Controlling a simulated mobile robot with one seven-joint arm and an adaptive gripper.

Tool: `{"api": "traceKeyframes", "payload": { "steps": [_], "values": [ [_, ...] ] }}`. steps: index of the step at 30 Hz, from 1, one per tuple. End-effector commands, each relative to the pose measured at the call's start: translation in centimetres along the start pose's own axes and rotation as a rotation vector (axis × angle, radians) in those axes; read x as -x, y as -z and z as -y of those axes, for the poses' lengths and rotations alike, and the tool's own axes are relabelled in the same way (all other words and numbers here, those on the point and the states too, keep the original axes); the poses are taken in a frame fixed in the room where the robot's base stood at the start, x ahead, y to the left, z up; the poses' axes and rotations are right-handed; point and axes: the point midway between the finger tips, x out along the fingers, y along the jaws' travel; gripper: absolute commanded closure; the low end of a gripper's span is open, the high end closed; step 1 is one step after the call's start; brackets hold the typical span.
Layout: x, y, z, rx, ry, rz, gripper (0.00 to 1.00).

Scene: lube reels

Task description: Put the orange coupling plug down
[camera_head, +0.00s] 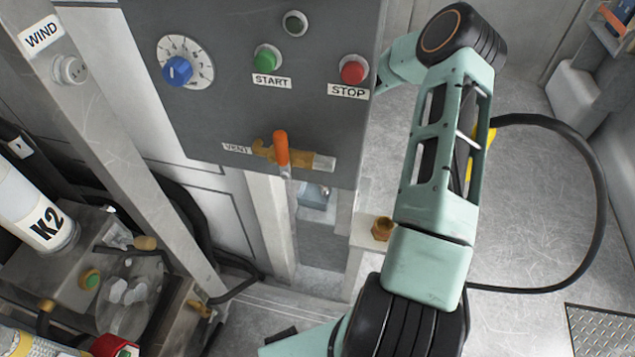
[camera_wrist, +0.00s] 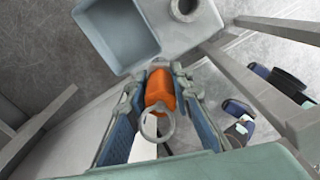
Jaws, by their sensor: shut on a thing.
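The orange coupling plug (camera_wrist: 160,90) is in the wrist view, between the two fingers of my gripper (camera_wrist: 158,72). A grey metal ring hangs at the plug's near end. My gripper is shut on the plug and holds it near the edge of a light grey-blue open tray (camera_wrist: 118,38). The tray looks empty. I cannot tell how high the plug is above the surfaces below. In the head view my arm is seen on the right, but my gripper and the plug do not show.
A grey round fitting (camera_wrist: 186,8) stands beside the tray. Grey frame bars (camera_wrist: 262,95) and dark items (camera_wrist: 290,82) are on the right. In the head view a control panel (camera_head: 225,110) with an orange vent lever (camera_head: 281,150) stands left of my arm; a brass fitting (camera_head: 382,228) sits below.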

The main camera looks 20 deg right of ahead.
Motion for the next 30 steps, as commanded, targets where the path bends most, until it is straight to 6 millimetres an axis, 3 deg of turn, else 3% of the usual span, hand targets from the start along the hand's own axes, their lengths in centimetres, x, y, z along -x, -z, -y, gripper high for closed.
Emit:
{"api": "traceKeyframes", "payload": {
  "steps": [6,15,23,30],
  "values": [
    [-2.0,-2.7,-3.0,-0.001,-0.002,-0.002,1.00],
    [-6.3,-5.2,-5.6,-0.002,-0.002,0.000,1.00],
    [-7.4,-5.9,-6.3,0.000,-0.001,0.000,1.00],
    [-10.6,-6.0,-6.3,-0.003,0.000,-0.003,1.00]
  ]
}}
